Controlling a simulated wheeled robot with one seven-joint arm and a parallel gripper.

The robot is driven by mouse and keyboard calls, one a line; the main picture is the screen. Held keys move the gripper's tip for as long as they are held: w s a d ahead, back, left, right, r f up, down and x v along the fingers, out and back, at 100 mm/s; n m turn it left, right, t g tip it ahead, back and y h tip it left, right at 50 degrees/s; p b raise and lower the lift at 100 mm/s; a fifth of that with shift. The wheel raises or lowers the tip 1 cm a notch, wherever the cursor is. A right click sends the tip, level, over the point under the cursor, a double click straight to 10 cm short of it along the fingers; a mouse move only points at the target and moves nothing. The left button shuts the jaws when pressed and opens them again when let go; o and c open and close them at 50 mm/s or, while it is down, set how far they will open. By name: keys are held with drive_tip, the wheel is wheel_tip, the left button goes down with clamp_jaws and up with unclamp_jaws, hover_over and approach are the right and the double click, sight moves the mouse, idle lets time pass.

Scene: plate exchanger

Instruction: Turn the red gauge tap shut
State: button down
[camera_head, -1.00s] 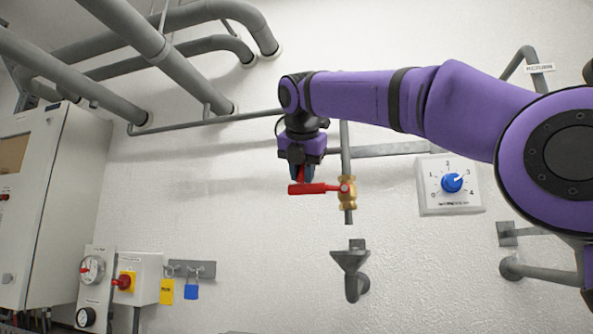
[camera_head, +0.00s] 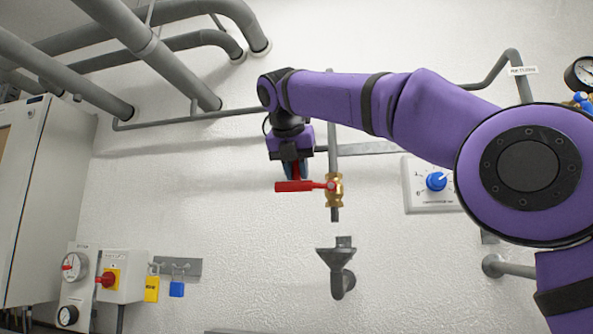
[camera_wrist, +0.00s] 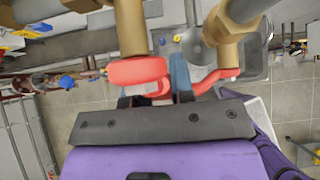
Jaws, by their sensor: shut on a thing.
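A red tap lever (camera_head: 293,186) lies about level, pointing left from a brass valve (camera_head: 334,190) on a thin vertical grey pipe. My gripper (camera_head: 292,172) comes down from above and is shut on red material at the lever. In the wrist view, red handle parts (camera_wrist: 138,72) show between and beside the fingers (camera_wrist: 158,92), close to brass fittings (camera_wrist: 230,50). The gripper body hides part of the grip, and the exact contact is hard to see.
A grey funnel drain (camera_head: 336,256) sits below the valve. A blue dial box (camera_head: 408,190) is to the right. A pressure gauge (camera_head: 582,72) is at the far right edge. A red-yellow switch (camera_head: 111,279) and padlocks (camera_head: 176,289) are lower left. Grey pipes (camera_head: 150,45) run above.

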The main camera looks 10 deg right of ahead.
drive_tip(key=c, duration=1.3)
unclamp_jaws()
drive_tip(key=shift+o, duration=0.2)
drive_tip(key=v, duration=1)
drive_tip(key=shift+s+r, duration=0.2)
drive_tip(key=shift+s, duration=0.05)
drive_tip(key=shift+a, duration=0.15)
